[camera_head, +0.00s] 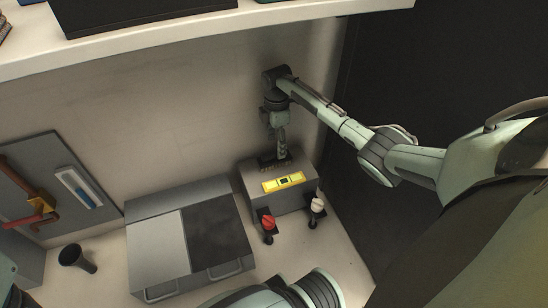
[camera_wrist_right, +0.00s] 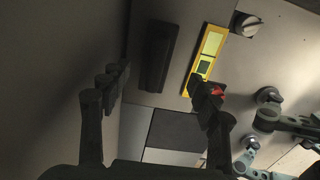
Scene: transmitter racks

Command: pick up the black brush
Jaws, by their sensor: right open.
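The black brush (camera_wrist_right: 160,55) lies on top of a grey box (camera_head: 255,187), behind its yellow display (camera_head: 283,182). In the head view the dark brush (camera_head: 266,161) is partly hidden under my right gripper. My right gripper (camera_head: 280,145) points down over the box from above. In the right wrist view the two dark fingers of the gripper (camera_wrist_right: 162,82) are wide apart, with nothing held between them. The brush shows ahead of the fingers, between them in the picture. I cannot tell how far it is from the fingertips. My left gripper is not in view.
A shelf (camera_head: 190,35) overhangs the bench; a wall rises behind the box.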

